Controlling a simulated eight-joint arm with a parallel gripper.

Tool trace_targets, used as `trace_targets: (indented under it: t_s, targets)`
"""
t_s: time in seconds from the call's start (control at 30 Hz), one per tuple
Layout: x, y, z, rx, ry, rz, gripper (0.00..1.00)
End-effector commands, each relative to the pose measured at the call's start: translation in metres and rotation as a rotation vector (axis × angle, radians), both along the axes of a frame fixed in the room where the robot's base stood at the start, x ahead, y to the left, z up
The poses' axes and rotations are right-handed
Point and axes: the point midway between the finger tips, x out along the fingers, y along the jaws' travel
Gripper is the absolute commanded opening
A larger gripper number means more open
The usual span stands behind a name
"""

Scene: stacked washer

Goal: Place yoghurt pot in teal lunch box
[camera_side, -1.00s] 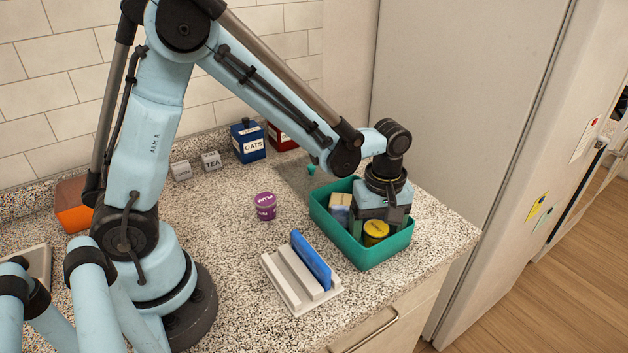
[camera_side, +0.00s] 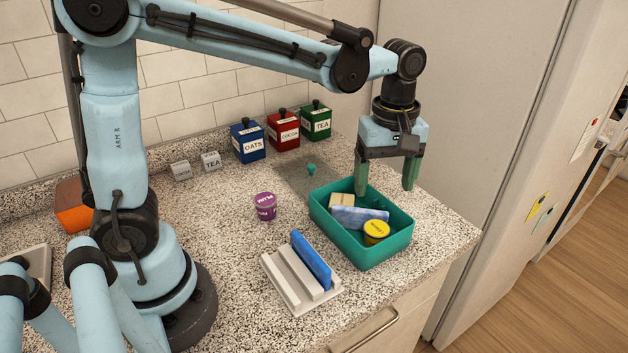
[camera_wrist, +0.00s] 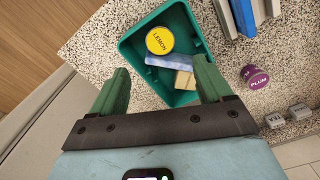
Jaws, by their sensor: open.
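The teal lunch box (camera_side: 388,252) stands near the counter's front right edge; it also shows in the wrist view (camera_wrist: 134,60). Inside are a yellow-lidded pot marked LEMON (camera_side: 376,231), a pale blue bar-shaped item (camera_side: 358,217) and a tan block (camera_side: 341,200). The LEMON pot (camera_wrist: 160,41) stands upright with its lid up. A purple pot marked PLUM (camera_side: 265,206) stands upright on the counter left of the box, and in the wrist view (camera_wrist: 256,77). My gripper (camera_side: 385,188) is open and empty above the box's back part, fingers pointing down; in the wrist view its fingers (camera_wrist: 158,82) are spread apart.
A white slotted rack (camera_side: 288,280) with a blue slab (camera_side: 311,261) stands in front of the box. Blue OATS (camera_side: 249,143), red COCOA (camera_side: 284,131) and green TEA (camera_side: 316,122) canisters line the back, beside small grey blocks (camera_side: 211,161). A small teal knob-like object (camera_side: 311,169) sits behind the box.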

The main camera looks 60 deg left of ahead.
Motion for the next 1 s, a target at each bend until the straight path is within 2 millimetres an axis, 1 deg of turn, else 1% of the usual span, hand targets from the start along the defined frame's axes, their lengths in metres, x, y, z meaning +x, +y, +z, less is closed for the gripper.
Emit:
trace_targets:
  t_s: [0.07, 0.17, 0.27, 0.47, 0.6, 0.73, 0.9, 1.0]
  targets:
    - [-0.002, 0.001, 0.003, -0.001, -0.007, -0.011, 0.79]
    - [-0.007, 0.006, 0.008, -0.005, -0.039, -0.072, 0.79]
    - [-0.018, 0.015, 0.013, -0.005, -0.106, -0.193, 0.79]
    - [-0.047, 0.037, 0.018, 0.049, -0.284, -0.523, 0.79]
    - [-0.065, 0.05, 0.015, 0.135, -0.4, -0.752, 0.79]
    - [-0.079, 0.059, 0.01, 0.231, -0.48, -0.933, 0.79]
    - [-0.089, 0.066, 0.003, 0.33, -0.535, -1.082, 0.79]
    - [-0.09, 0.068, 0.001, 0.357, -0.546, -1.12, 0.79]
